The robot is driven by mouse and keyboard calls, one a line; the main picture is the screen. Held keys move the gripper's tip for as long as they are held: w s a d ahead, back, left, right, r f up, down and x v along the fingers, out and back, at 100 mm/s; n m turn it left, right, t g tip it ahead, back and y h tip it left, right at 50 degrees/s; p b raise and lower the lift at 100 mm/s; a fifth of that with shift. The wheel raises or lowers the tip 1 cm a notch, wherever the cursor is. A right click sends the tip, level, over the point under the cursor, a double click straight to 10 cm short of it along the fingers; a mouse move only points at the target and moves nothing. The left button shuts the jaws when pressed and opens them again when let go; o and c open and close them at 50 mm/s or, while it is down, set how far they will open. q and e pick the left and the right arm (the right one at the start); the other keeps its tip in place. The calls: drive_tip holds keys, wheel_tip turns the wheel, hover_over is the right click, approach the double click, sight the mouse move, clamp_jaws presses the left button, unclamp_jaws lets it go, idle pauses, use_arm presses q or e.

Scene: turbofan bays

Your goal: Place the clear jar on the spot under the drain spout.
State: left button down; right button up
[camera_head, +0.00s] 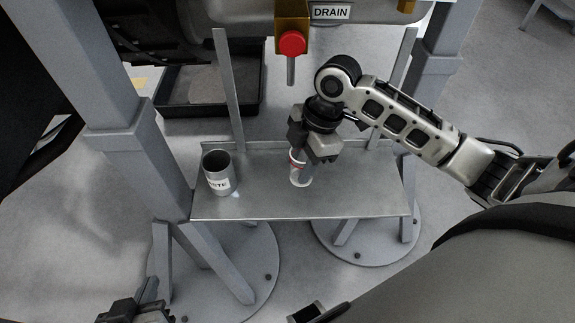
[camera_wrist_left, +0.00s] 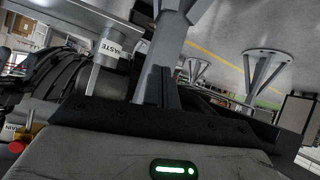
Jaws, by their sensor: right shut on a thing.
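The clear jar (camera_head: 299,178) has a pale rim and a red mark, and is at the middle of the metal shelf (camera_head: 255,207). My right gripper (camera_head: 306,158) is shut on it from above and hides its upper part. I cannot tell whether its base touches the shelf. The drain spout (camera_head: 291,72) hangs down under the red knob (camera_head: 292,43), above and behind the jar in the head view. The spot under it is not clearly visible. My left gripper (camera_head: 140,310) is at the bottom left edge, partly cut off, away from the shelf; its jaws are unclear.
A grey cup labelled WASTE (camera_head: 217,173) stands on the shelf left of the jar; it also shows in the left wrist view (camera_wrist_left: 108,52). A black tray (camera_head: 250,109) lies on the floor behind. Upright struts (camera_head: 228,90) rise at the shelf's back. The shelf's right end is clear.

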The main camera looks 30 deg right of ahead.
drive_tip(key=w+f, duration=0.2)
drive_tip(key=w+f+b, duration=0.1)
drive_tip(key=w+f, duration=0.3)
drive_tip(key=shift+w+d+f+b, duration=0.25)
drive_tip(key=shift+w+d+b, duration=0.05)
drive_tip(key=shift+w+d, duration=0.05)
use_arm(q)
drive_tip(key=shift+w+d+f, duration=0.15)
drive_tip(key=shift+f, duration=0.1)
use_arm(e)
drive_tip(key=shift+w+f, duration=0.15)
drive_tip(key=shift+f, duration=1.55)
drive_tip(key=shift+f, duration=0.15)
drive_tip(key=o, duration=0.9)
drive_tip(key=shift+o, duration=0.2)
